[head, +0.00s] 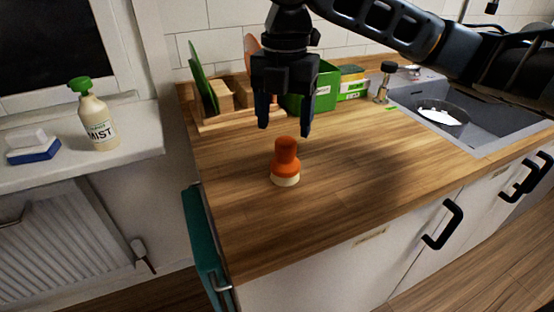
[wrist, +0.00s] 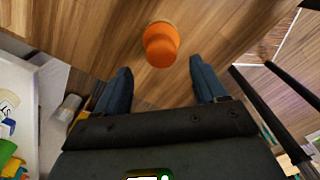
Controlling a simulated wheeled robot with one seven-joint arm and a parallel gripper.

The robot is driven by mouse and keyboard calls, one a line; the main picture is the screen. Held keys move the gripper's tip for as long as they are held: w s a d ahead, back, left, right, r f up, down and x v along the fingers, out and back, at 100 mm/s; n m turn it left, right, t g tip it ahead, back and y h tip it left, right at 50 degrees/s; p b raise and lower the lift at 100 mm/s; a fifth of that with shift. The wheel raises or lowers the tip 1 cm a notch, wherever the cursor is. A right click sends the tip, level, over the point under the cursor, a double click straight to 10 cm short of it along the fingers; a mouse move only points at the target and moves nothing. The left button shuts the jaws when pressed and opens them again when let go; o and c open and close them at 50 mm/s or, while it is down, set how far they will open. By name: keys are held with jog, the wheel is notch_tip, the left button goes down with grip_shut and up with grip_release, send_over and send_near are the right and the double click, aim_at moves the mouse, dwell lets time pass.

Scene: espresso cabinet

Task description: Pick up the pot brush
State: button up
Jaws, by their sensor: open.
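The pot brush (head: 286,160) has an orange handle and a pale bristle base. It stands upright on the wooden counter, near its left end. My gripper (head: 286,130) points down, open and empty, and appears above and behind the brush in the head view. In the wrist view, the brush (wrist: 161,44) lies beyond the fingertips, near the top middle. The open fingers (wrist: 160,72) stand on either side below it, not touching it.
A wooden organizer (head: 222,104) with boards and a green box (head: 322,88) stand behind. A sink (head: 455,115) holding a pan is at right. A bottle (head: 97,122) and sponge (head: 33,150) sit on the left sill. Counter around the brush is clear.

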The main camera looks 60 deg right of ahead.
aim_at(285, 140)
notch_tip(285, 140, down, 7)
jog(key=shift+s+d+f, duration=0.1)
jog(key=shift+f, duration=0.05)
dwell(0.4)
jog(key=shift+c, duration=0.3)
jog(key=c, duration=1.1)
